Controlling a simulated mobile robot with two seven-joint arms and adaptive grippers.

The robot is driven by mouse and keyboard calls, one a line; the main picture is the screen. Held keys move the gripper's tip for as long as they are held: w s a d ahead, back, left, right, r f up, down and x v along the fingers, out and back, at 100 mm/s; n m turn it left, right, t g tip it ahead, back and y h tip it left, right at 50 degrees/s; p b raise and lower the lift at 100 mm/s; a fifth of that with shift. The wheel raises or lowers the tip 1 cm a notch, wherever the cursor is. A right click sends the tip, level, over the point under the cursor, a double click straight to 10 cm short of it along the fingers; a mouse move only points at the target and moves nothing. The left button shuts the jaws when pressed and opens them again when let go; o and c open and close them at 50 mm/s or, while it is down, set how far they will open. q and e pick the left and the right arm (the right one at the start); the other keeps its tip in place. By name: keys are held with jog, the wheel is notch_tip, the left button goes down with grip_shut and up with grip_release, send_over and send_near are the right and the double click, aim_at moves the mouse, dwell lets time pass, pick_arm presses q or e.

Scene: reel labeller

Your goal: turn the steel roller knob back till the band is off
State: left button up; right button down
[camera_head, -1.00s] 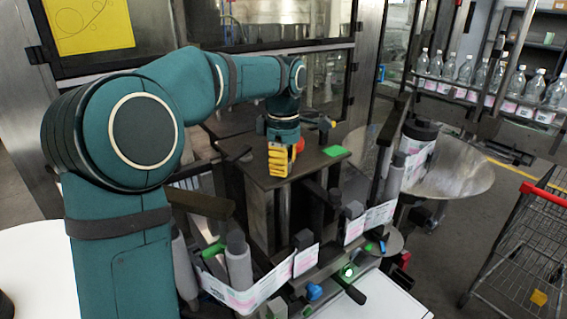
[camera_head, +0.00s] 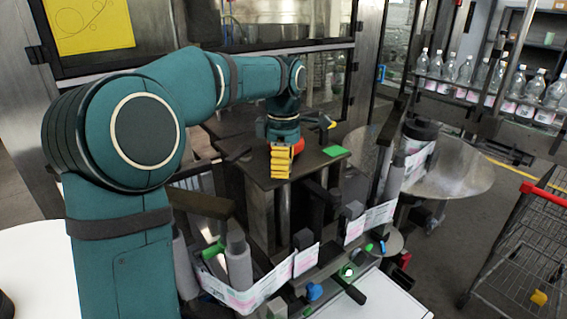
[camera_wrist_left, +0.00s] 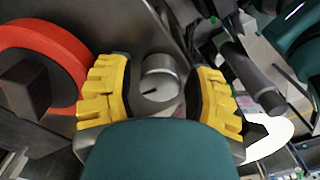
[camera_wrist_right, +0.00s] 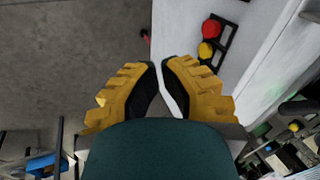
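The steel roller knob (camera_wrist_left: 160,78) shows in the left wrist view, a round grey cap with a dark line on its face. My left gripper (camera_wrist_left: 158,92) is open, with its yellow fingers on either side of the knob. A gap shows at the left finger; the right finger is very close, and contact is unclear. In the head view the left gripper (camera_head: 281,160) is over the dark top plate and hides the knob. I cannot tell what the band's state is. My right gripper (camera_wrist_right: 160,68) appears shut and empty, its tips nearly meeting.
A red ring (camera_wrist_left: 40,60) around a dark block is left of the left gripper. White-pink label web (camera_head: 305,260) runs around grey rollers (camera_head: 238,258). A green pad (camera_head: 336,151) lies on the plate. A trolley (camera_head: 520,240) stands right. Red and yellow buttons (camera_wrist_right: 209,38) are near the right gripper.

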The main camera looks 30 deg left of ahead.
pick_arm(q)
notch_tip(320, 180, up, 12)
dwell(0.7)
dwell(1.2)
